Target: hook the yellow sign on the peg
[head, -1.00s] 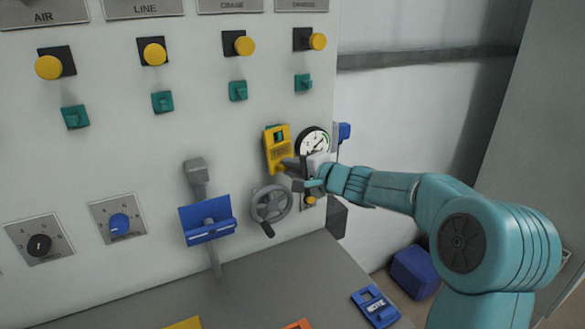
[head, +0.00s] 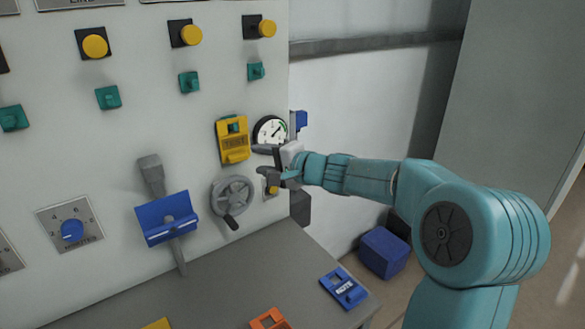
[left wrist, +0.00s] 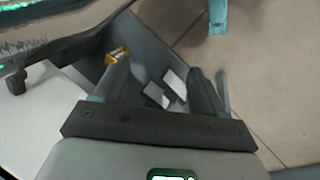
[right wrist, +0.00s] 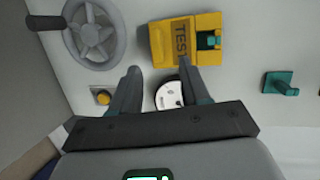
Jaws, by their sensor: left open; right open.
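The yellow sign (head: 233,146), lettered TEST, hangs against the panel. A teal peg (head: 234,127) shows through the opening in its upper part. The right wrist view also shows the sign (right wrist: 174,42) with the teal peg (right wrist: 209,40) in its opening. My right gripper (head: 261,161) is open and empty, to the lower right of the sign and apart from it. In the right wrist view its fingers (right wrist: 160,68) are spread below the sign. My left gripper (left wrist: 158,68) is open and empty in the left wrist view, and out of the head view.
A handwheel (head: 233,196) and a round gauge (head: 270,131) flank my right gripper. Other teal pegs (head: 189,82) and yellow knobs (head: 190,35) stick out above. A blue sign (head: 344,289) and an orange sign (head: 270,319) lie on the grey table (head: 225,275).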

